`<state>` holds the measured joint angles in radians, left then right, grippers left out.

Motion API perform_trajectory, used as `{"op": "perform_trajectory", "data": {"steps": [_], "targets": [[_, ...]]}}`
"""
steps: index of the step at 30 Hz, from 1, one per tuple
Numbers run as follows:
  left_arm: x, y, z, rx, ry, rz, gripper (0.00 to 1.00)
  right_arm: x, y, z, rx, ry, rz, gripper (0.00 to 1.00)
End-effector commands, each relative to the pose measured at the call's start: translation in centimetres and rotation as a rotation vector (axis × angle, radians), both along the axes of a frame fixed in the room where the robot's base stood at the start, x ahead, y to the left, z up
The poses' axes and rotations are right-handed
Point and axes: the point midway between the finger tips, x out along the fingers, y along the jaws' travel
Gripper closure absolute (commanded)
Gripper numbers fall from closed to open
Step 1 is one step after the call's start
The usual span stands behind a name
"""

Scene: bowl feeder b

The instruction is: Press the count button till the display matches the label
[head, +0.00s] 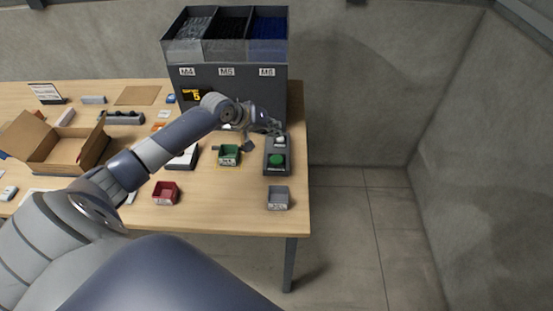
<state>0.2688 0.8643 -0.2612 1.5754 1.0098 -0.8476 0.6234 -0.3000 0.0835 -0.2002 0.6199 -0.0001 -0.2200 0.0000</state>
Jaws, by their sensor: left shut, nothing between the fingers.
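A dark button box (266,168) stands near the table's right edge. It has a white button (280,140) at its far end and a large green button (277,160) nearer me. My left gripper (274,131) is shut and empty, close above the far end of the box by the white button; I cannot tell if it touches. A small dark display (192,95) with yellow characters sits on the front of the grey feeder (240,75); it seems to read 5, partly unclear. The feeder bears labels M4, M5 and M6. My right gripper is out of view.
A green bin (229,155) stands left of the box, a red bin (165,193) farther left and a grey bin (278,198) in front. An open cardboard box (62,152) is at left. Bare table lies between the red and grey bins.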

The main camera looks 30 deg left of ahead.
Motion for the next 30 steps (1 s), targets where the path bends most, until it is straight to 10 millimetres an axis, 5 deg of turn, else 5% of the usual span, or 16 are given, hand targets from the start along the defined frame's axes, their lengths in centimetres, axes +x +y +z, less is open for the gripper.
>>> {"op": "perform_trajectory", "data": {"steps": [8,23,30], "targets": [[0.0,0.0,-1.4,0.0,0.001,-0.001,1.0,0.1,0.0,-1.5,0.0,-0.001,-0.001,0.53],[0.0,0.0,-6.7,0.001,0.0,-0.001,1.0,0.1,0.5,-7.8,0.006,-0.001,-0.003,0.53],[0.0,-0.1,-8.6,0.001,0.0,-0.001,1.0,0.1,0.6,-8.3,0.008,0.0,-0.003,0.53]]}}
